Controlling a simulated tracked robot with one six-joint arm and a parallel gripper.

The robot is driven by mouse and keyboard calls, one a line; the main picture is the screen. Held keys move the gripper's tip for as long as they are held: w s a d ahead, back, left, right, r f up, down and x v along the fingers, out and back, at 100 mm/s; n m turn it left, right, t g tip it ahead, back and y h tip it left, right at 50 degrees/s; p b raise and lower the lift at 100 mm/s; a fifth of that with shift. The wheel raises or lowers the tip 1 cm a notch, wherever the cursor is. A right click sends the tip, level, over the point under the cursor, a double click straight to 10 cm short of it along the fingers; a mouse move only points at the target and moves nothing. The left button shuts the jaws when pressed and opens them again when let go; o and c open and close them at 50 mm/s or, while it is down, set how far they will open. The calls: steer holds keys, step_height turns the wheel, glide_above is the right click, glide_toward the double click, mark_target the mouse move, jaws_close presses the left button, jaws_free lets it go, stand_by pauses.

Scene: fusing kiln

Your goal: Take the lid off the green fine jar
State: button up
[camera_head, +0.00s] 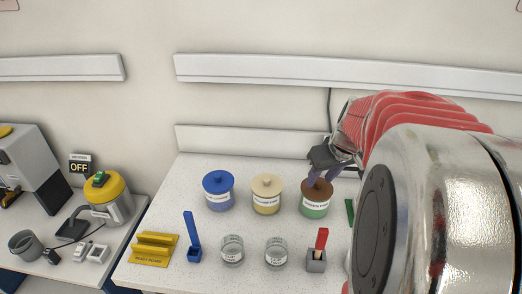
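The jar with green contents (314,210) stands at the right end of a row of three jars on the white worktop. Its label is too small to read surely. Its brown lid (306,190) sits on top of it. My gripper (321,181) comes down from above, with its two purplish fingers at the middle of the lid. The fingers hide the lid's knob, so I cannot tell whether they are closed on it.
A cream jar (266,199) and a blue jar (218,194) stand to the left. Two glass cups (232,252) (276,255), a blue scoop (191,230), a red-handled tool (321,240) and a yellow rack (155,248) stand in front. My arm hides the right side.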

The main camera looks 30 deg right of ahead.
steer(key=shift+x, duration=0.75)
steer(key=shift+c, duration=0.5)
jaws_close()
